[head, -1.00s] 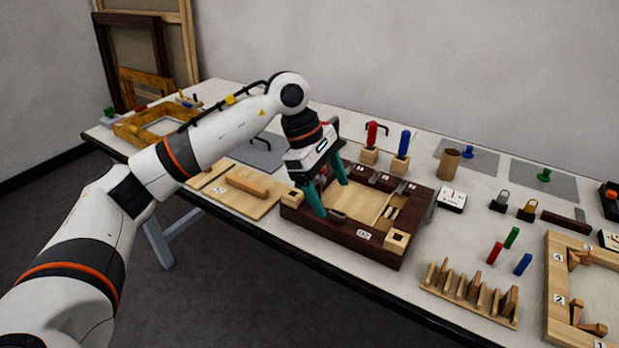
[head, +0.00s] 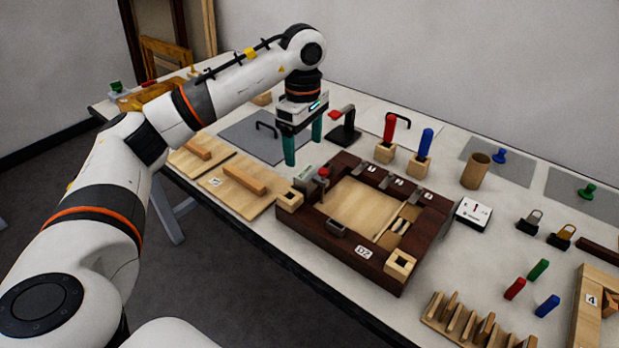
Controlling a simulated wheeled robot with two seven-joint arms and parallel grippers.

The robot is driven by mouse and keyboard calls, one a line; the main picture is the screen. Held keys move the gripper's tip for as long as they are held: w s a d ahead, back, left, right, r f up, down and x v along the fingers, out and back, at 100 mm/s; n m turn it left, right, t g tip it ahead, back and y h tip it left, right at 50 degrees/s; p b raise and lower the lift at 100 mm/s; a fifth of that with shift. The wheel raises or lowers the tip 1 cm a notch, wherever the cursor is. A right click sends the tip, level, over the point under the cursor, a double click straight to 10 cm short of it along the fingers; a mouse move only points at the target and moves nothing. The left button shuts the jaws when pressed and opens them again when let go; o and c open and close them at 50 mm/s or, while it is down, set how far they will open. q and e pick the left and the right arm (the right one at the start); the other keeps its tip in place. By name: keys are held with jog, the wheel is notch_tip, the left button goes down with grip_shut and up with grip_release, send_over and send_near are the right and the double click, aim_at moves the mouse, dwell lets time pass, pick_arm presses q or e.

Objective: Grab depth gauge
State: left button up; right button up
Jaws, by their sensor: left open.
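My left gripper (head: 303,148) has teal fingers, open and apart, pointing down with nothing between them. It is behind the left corner of the dark wooden frame (head: 345,258), near a grey mat (head: 240,136). I cannot tell for sure which thing is the depth gauge. A small grey piece with a red knob (head: 323,172) sits on the frame's left side, just in front of the fingers. A black stand with a red tip (head: 345,131) is right of the gripper. A white box with a dial (head: 472,212) lies right of the frame. My right gripper is out of view.
Red (head: 389,128) and blue (head: 425,142) handles stand in wooden blocks behind the frame. A wooden cup (head: 475,170) is farther right. Light boards (head: 228,200) lie left of the frame. A slotted wooden rack (head: 470,325) is at the front right.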

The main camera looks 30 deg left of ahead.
aim_at(308, 173)
pick_arm(q)
jog(key=shift+f, duration=0.6)
jog(key=shift+w+f, duration=0.1)
jog(key=shift+f, duration=0.5)
jog(key=f, duration=0.1)
jog(key=f+p, duration=0.1)
jog(key=f, duration=0.2)
jog(key=shift+w+d+f, duration=0.15)
jog(key=shift+d, duration=0.2)
jog(key=shift+f, duration=0.25)
jog(key=c, duration=1.1)
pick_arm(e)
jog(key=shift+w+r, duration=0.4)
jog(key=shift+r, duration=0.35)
pick_arm(q)
jog(key=shift+r, duration=0.1)
